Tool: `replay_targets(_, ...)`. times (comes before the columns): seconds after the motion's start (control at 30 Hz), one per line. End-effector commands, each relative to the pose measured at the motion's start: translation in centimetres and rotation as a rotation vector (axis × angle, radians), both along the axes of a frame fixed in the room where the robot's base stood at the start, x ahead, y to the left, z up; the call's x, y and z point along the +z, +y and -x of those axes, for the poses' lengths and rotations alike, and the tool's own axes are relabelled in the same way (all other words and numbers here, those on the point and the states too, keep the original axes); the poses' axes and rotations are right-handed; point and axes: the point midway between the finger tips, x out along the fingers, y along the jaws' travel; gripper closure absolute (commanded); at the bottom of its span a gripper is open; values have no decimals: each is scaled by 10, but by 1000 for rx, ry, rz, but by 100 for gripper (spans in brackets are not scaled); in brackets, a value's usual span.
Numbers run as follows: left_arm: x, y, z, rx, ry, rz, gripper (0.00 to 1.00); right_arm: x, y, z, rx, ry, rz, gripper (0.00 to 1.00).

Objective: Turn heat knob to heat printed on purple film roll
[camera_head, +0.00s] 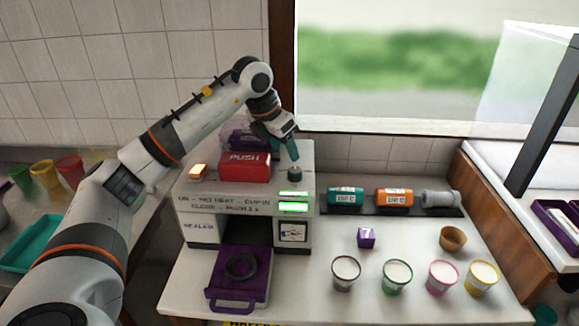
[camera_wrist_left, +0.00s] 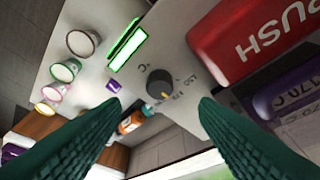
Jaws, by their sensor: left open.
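The dark heat knob (camera_head: 295,174) stands on top of the grey sealer at its right side. In the left wrist view the knob (camera_wrist_left: 158,82) shows an orange pointer mark, with small print around it. My left gripper (camera_head: 288,150) is open above and behind the knob. In the wrist view its green fingertips (camera_wrist_left: 160,103) are spread, with the knob between them in the picture, apart from both. The purple film roll (camera_head: 234,140) sits behind the red PUSH block; in the wrist view the roll (camera_wrist_left: 280,104) carries print that seems to read 170 C. My right gripper is out of view.
The red PUSH block (camera_head: 244,166) stands left of the knob. Green displays (camera_head: 293,206) glow on the sealer's front. Its purple tray (camera_head: 240,295) is out with a dark ring. Teal (camera_head: 345,197) and orange (camera_head: 394,198) rolls lie on a rack. Several cups stand at right.

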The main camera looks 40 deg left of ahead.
Motion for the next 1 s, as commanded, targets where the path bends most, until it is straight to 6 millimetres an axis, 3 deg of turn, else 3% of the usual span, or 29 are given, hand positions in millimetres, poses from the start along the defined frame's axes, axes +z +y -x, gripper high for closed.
replay_targets(0.13,21,2,8,-1,-3,0,45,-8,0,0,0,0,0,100)
replay_targets(0.3,32,3,13,-1,-1,-1,45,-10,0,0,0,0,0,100)
replay_targets(0.87,33,3,13,-2,0,1,45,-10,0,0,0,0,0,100)
replay_targets(1.0,22,-22,7,-59,-24,60,45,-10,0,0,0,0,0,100)
